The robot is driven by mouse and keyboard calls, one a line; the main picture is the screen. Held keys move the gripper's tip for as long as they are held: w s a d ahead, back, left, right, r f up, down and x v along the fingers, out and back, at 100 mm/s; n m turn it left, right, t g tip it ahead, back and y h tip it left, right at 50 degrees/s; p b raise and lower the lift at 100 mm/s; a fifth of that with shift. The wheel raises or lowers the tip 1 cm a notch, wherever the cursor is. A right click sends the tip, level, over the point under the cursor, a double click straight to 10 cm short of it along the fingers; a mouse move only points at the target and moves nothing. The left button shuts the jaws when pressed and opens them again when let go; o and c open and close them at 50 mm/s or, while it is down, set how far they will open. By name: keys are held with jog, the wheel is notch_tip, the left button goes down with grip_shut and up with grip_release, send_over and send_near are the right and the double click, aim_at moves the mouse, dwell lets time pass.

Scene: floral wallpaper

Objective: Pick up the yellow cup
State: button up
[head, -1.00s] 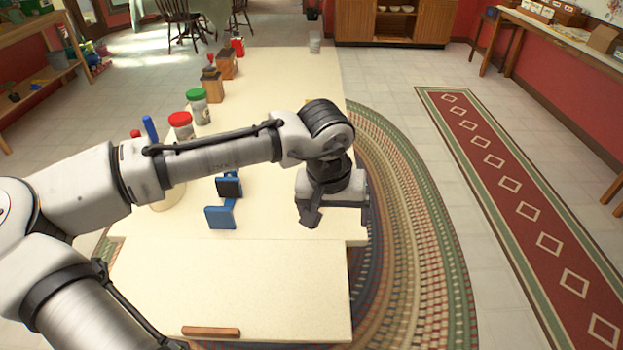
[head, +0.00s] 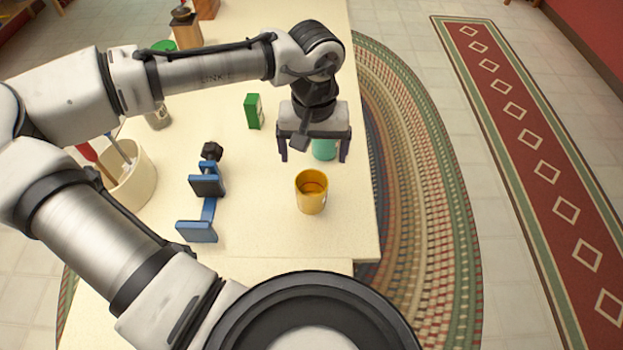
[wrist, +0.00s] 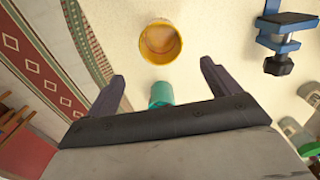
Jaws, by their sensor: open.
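The yellow cup (head: 311,191) stands upright on the cream table, near its right edge. Something brownish shows inside it. In the wrist view the yellow cup (wrist: 160,43) is beyond the fingertips, at the top centre. My gripper (head: 313,158) is open and empty, its two dark fingers spread apart. In the head view it hangs just behind the cup, not touching it. In the wrist view my gripper (wrist: 165,72) shows both fingers, with the cup ahead of the gap between them.
A teal cup (head: 324,149) stands behind my gripper; it also shows in the wrist view (wrist: 161,93). A blue clamp (head: 207,208) lies left of the yellow cup. A green box (head: 253,111) stands farther back. A cream crock (head: 132,178) holds utensils at left.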

send_near(311, 192)
jog(key=shift+s+d+f, duration=0.15)
jog(key=shift+s+f, duration=0.05)
jog(key=shift+s, duration=0.3)
jog(key=shift+s+d+f, duration=0.1)
jog(key=shift+s+f, duration=0.05)
jog(key=shift+s, duration=0.35)
jog(key=shift+s+a+f+p, duration=0.1)
jog(key=shift+f+p, duration=0.05)
jog(key=shift+f, duration=0.75)
jog(key=shift+s+a+f+p, duration=0.1)
jog(key=shift+s+f+p, duration=0.1)
jog(key=shift+f, duration=0.65)
jog(key=shift+s+f+p, duration=0.1)
jog(key=shift+f+p, duration=0.05)
jog(key=shift+f, duration=0.75)
jog(key=c, duration=1.1)
jog(key=shift+r, duration=0.1)
jog(key=shift+c, duration=0.2)
